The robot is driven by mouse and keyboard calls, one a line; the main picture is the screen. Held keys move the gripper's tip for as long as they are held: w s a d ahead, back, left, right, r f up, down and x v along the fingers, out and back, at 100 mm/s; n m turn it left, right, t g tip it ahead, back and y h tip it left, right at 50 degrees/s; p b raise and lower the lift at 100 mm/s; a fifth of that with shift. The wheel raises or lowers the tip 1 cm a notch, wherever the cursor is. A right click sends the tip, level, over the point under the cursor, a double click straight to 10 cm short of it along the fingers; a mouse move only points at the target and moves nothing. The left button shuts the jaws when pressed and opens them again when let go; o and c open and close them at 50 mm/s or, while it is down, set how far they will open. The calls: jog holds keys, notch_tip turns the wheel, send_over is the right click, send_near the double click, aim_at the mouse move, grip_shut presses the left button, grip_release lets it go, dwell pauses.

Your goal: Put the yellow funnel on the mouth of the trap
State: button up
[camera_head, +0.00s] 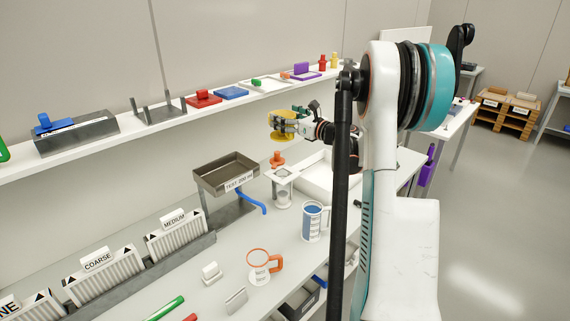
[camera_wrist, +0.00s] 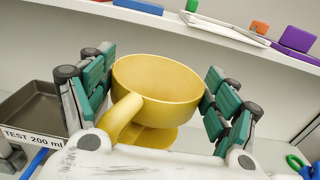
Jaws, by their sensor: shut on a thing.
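The yellow funnel (camera_head: 283,124) is up in the air in front of the shelf, held by my gripper (camera_head: 290,122). In the wrist view the funnel (camera_wrist: 158,88) is a wide round cup with a curved handle at its front left and a round yellow part below. The teal finger pads of my gripper (camera_wrist: 160,95) stand on its left and right sides, shut on it. The funnel looks roughly upright, its underside mostly hidden. No part is labelled as the trap; a white stand with a clear vessel (camera_head: 283,195) is on the bench below the funnel, but I cannot tell whether it is the trap.
A grey tray marked TEST 200 ml (camera_head: 226,172) stands left of the white stand. An orange object (camera_head: 277,159) is behind the stand. The wall shelf (camera_head: 140,126) holds several items.

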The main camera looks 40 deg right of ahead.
notch_tip(320, 180, down, 16)
jog(key=b, duration=0.4)
jog(key=shift+r, duration=0.25)
jog(key=shift+f+b, duration=0.15)
jog(key=shift+b, duration=0.25)
jog(key=o, duration=1.1)
jog(key=shift+r, duration=0.2)
jog(key=s+p, duration=0.1)
jog(key=s, duration=0.3)
jog(key=s+p, duration=0.1)
jog(key=s, duration=0.3)
jog(key=s+d, duration=0.1)
jog(key=s, duration=0.3)
jog(key=shift+p, duration=0.4)
